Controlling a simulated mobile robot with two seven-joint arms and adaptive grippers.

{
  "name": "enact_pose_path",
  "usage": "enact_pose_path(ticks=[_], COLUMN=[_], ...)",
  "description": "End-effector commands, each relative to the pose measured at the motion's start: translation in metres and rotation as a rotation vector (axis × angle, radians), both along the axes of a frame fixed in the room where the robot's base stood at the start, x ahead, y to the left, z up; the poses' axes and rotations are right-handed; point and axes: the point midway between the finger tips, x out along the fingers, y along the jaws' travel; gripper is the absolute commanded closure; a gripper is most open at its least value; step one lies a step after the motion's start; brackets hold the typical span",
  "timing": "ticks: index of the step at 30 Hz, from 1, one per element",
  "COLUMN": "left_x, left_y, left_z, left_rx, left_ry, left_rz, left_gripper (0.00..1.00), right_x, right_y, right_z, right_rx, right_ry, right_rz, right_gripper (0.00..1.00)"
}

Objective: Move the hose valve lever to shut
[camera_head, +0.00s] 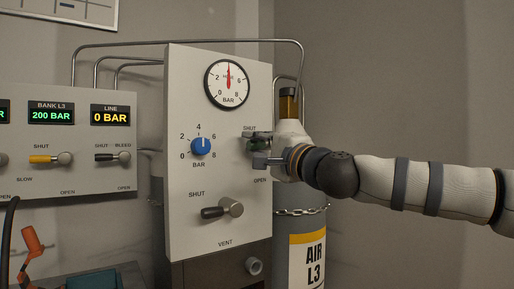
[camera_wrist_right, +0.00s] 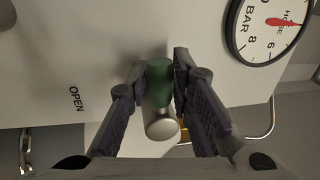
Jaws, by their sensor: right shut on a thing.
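The hose valve lever has a green handle (camera_wrist_right: 159,84) and a silver hub (camera_wrist_right: 162,125). In the head view its green part (camera_head: 254,142) shows on the right of the tall white panel, just below a SHUT label and well above an OPEN label. The handle lies roughly sideways, pointing left from the hub. My right gripper (camera_head: 256,152) reaches in from the right and is shut on the handle; its fingers partly hide it. In the wrist view the fingers (camera_wrist_right: 161,70) stand on both sides of the green handle. My left gripper is not in view.
The panel (camera_head: 182,100) also bears a hose gauge (camera_head: 228,84) with its needle pointing up, a blue knob (camera_head: 201,146) and a vent lever (camera_head: 222,209). A chained air cylinder (camera_head: 286,225) stands behind. A bank panel (camera_head: 95,180) is at left.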

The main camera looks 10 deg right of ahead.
Motion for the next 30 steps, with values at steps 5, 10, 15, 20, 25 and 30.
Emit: enact_pose_path(ticks=[5, 10, 15, 20, 25, 30], left_x=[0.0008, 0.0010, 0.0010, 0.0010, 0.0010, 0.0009], left_y=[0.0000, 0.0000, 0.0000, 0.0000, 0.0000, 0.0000], left_z=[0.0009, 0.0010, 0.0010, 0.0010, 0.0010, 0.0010], left_rx=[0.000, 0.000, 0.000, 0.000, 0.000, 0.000], left_ry=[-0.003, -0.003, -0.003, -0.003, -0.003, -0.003], left_rz=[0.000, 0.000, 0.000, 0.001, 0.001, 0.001], left_gripper=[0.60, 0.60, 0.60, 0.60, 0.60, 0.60], right_x=[-0.0008, -0.0007, -0.0008, -0.0008, -0.0006, -0.0004], right_y=[0.0004, 0.0002, 0.0001, 0.0000, -0.0001, -0.0002], right_z=[0.0045, 0.0053, 0.0056, 0.0058, 0.0053, 0.0042], right_rx=[0.039, 0.052, 0.054, 0.054, 0.052, 0.052], right_ry=[0.010, 0.015, 0.014, 0.014, 0.015, 0.016], right_rz=[0.001, 0.000, 0.000, 0.000, 0.000, 0.000], right_gripper=[1.00, 1.00, 1.00, 1.00, 0.59, 0.59])
